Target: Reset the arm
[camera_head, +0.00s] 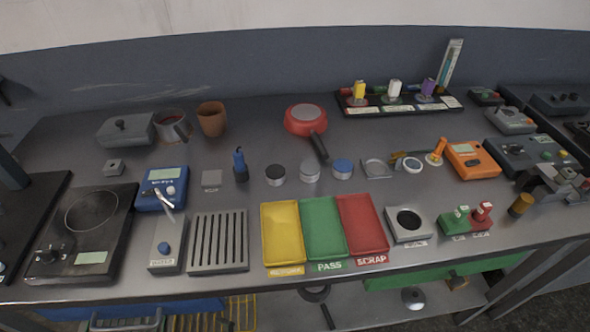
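Neither of my grippers can be made out in the head view. A red pan (304,121) lies toward the back middle of the grey bench (255,130), with its grey round face up. Its dark handle (320,147) points toward the front. The pan stands apart from the things around it, and nothing is seen holding it.
Yellow (283,234), green (324,228) and red (362,224) trays lie side by side at the front. A black hot plate-like unit (79,259) and slatted grey rack (219,242) stand left. An orange meter (471,160) stands right. Bare bench surrounds the pan.

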